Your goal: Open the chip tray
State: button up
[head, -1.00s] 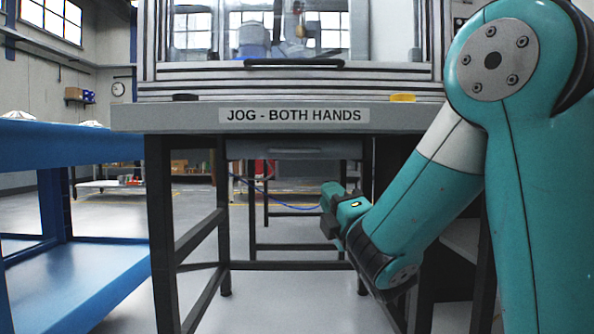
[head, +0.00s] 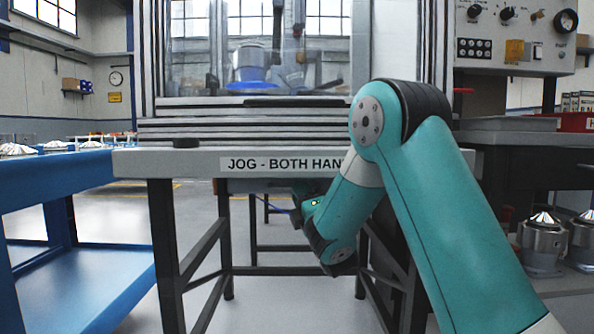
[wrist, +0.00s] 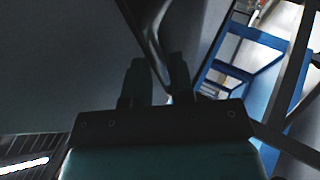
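The chip tray (head: 262,186) is a grey drawer under the machine's table, below the "JOG - BOTH HANDS" label. Only part of its front shows in the head view; my arm covers its right side. My gripper (head: 298,208) is just below and in front of it, its fingertips hard to make out there. In the wrist view my gripper (wrist: 158,80) has its two dark fingers apart. A dark bar, apparently the tray's handle (wrist: 152,35), runs down between them, close to the right finger. Whether it touches a finger is too dark to tell.
The machine's table edge (head: 185,161) hangs above my gripper, with dark legs (head: 172,250) on both sides. A blue bench (head: 80,185) stands at left. Metal housings (head: 543,243) sit on a low shelf at right. The floor under the table is clear.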

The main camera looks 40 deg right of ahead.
jog(key=shift+p+x, duration=0.8)
jog(key=shift+x, duration=0.4)
grip_shut()
